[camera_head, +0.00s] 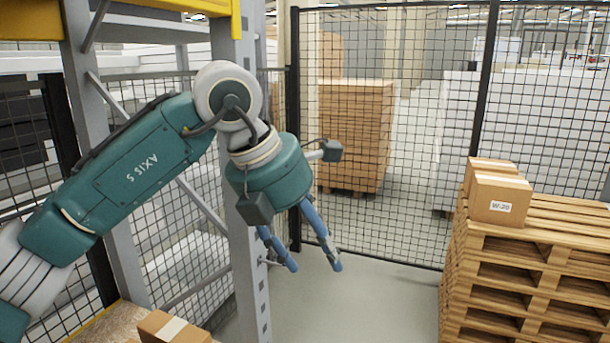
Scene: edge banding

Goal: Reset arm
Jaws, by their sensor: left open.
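My left arm reaches in from the left, its teal and white links raised across the upper left of the head view. My left gripper (308,265) has two blue fingers that point down and stand apart, with nothing between them. It hangs in the air in front of the wire fence, above the grey floor and left of the pallet stack. My right gripper is not in the view.
Wooden pallets (497,277) are stacked at the right with cardboard boxes (497,196) on top. Another cardboard box (172,328) sits at the bottom left. A grey rack post (240,200) stands close behind my left arm. A black wire fence (415,130) closes off the back. The floor (365,305) between is clear.

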